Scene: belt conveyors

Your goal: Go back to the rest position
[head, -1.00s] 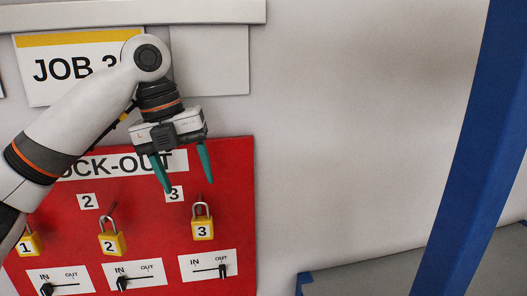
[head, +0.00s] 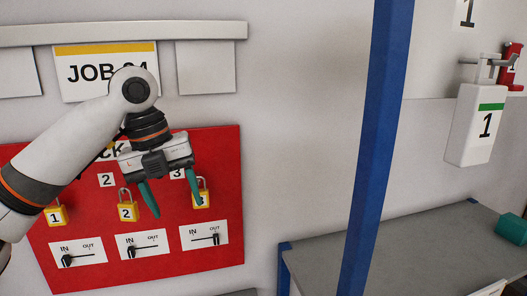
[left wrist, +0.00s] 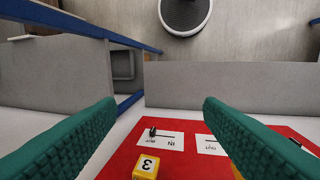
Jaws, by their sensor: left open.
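My left gripper (head: 172,200) is open and empty, its two green fingers pointing down in front of the red lock-out board (head: 215,255). In the left wrist view the green fingers (left wrist: 158,130) are wide apart with nothing between them. Yellow padlocks marked 1 (head: 56,215), 2 (head: 128,211) and 3 (head: 202,198) hang on the board. Padlock 3 is partly hidden behind a finger. It also shows in the left wrist view (left wrist: 147,166). My right gripper is in neither view.
Below the padlocks are IN/OUT switches (head: 78,251). A JOB sign (head: 85,72) hangs above the board.

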